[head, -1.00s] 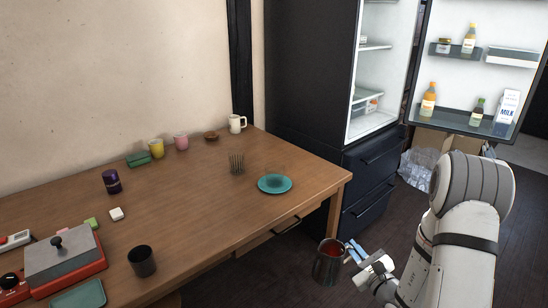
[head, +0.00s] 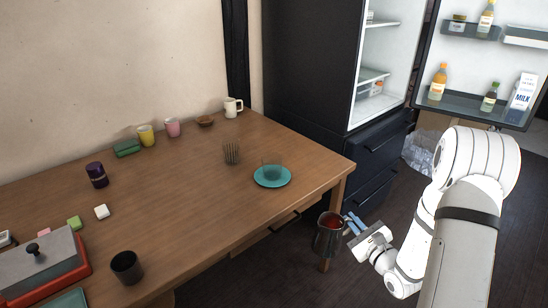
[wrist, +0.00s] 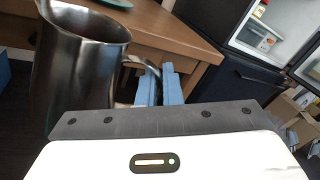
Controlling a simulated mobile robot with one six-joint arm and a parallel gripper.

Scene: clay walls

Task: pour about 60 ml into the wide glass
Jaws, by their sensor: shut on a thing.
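A steel jug (head: 329,236) with red liquid in it hangs upright, or nearly so, beside the table's right front corner. My gripper (head: 351,225) is shut on the jug's handle, with its blue fingers on the jug's right side. In the wrist view the jug (wrist: 78,62) fills the left, and the blue fingertips (wrist: 160,88) meet at its handle. A low, wide clear glass (head: 271,172) stands on a teal plate (head: 272,183) near the table's right end, to the left of and beyond the jug. Its inside is too small to read.
A ribbed glass (head: 231,153) stands left of the plate. Mugs, cups (head: 146,135) and a small bowl line the back of the wooden table (head: 190,205). A dark cup (head: 126,267) stands at the front left. The open fridge (head: 390,70) is behind at right.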

